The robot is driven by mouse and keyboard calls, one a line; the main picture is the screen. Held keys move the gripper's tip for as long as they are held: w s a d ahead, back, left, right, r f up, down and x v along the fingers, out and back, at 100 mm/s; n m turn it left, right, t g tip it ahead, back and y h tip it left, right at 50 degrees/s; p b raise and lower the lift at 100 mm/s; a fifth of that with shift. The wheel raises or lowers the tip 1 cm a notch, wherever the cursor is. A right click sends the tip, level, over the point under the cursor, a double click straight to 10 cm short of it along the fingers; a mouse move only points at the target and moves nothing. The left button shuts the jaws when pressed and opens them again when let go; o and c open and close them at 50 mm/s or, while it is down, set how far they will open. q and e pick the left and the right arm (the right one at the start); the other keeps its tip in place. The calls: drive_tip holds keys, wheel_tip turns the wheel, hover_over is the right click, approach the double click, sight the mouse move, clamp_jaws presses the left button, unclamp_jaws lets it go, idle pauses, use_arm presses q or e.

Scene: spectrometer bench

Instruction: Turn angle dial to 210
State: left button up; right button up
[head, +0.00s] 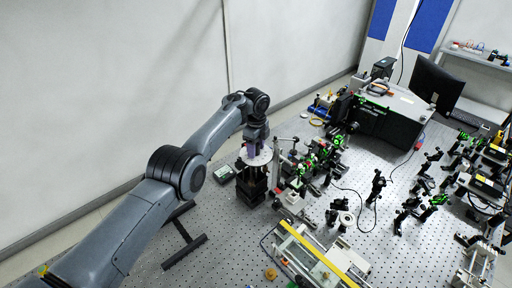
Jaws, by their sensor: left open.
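The angle dial (264,159) is a pale round disc on top of a dark stand (251,187) on the optical bench. My left gripper (253,150) is directly above the disc, pointing down, at the end of the grey arm from the left. A small purple-tinted part shows between the gripper and the disc. The gripper is open; its fingertips are small and partly hidden, and I cannot tell whether they touch the dial. The dial's markings are too small to read. My right gripper is out of view.
Optics mounts crowd close to the right of the dial. A small dark box (203,185) lies left of the stand. A rail with a yellow strip (324,258) lies in front. A monitor (436,84) stands at the back.

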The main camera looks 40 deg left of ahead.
use_arm(q)
wheel_tip(320, 180, up, 11)
drive_tip(key=shift+f+b, duration=0.1)
drive_tip(key=shift+b, duration=0.35)
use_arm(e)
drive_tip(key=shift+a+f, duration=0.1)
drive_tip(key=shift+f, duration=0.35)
use_arm(q)
drive_tip(key=shift+s, duration=0.1)
